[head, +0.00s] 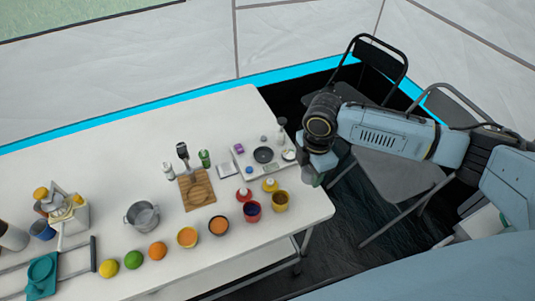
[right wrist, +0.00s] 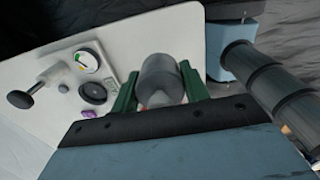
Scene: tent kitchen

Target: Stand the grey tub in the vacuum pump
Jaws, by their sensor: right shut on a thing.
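The vacuum pump (head: 274,168) is a pale board near the right end of the white table, with a black round disc, a dial gauge and an upright handle. In the right wrist view its black disc (right wrist: 92,92) and gauge (right wrist: 85,62) show to the left of my fingers. My left gripper is not in view.
Several cups and fruits line the table's front (head: 187,237). A wooden board (head: 197,192), green can (head: 204,158) and metal pot (head: 142,216) stand left of the pump. Folding chairs (head: 393,175) stand right of the table, behind and below my right arm.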

